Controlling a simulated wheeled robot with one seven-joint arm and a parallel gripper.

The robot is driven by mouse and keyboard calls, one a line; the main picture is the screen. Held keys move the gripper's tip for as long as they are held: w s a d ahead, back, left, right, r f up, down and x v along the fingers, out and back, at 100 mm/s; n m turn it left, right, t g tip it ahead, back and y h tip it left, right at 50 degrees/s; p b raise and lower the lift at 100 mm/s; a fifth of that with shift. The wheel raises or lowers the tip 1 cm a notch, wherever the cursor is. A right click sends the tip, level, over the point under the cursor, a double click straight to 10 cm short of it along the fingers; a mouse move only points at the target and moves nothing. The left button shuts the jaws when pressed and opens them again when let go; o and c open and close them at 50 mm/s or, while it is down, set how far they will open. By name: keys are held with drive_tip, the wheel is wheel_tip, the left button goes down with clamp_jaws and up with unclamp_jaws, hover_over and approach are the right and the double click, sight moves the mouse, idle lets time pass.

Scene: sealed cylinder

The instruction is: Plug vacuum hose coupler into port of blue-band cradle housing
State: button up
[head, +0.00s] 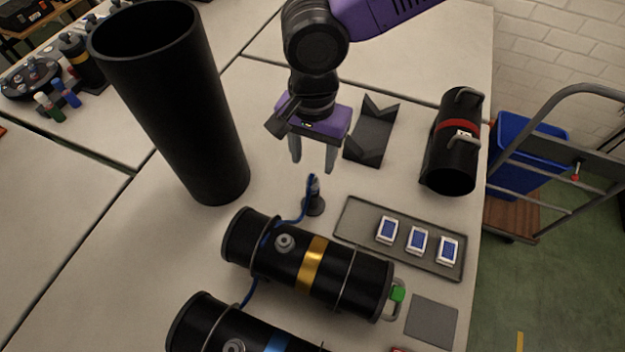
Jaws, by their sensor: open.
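The vacuum hose coupler (314,188) stands upright in a small black round holder (313,205) on the table. A blue hose (304,212) runs from it, passes the gold-band housing and shows again lower at the left. My gripper (313,168) is open and empty, pointing down just above the coupler, apart from it as far as I can tell. The blue-band housing (198,320) is a black cylinder lying at the bottom edge, partly cut off. Its blue band (278,344) and a round grey port (234,346) on top show.
The gold-band housing (345,282) lies between the coupler and the blue-band housing. A tall black tube (175,110) stands at left. A tray (348,218) with three blue-white blocks, an empty V-cradle (372,135) and a red-band cylinder (452,155) are at right.

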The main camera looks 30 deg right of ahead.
sight(313, 175)
wheel_tip(313, 175, down, 8)
drive_tip(key=b, duration=0.5)
drive_tip(key=shift+f+b, duration=0.2)
drive_tip(key=shift+b, duration=0.2)
drive_tip(key=shift+p, duration=0.55)
idle(0.7)
clamp_jaws()
drive_tip(key=shift+r, duration=0.1)
idle(1.4)
drive_tip(key=shift+r+p, duration=2.95)
drive_tip(key=shift+p, duration=0.1)
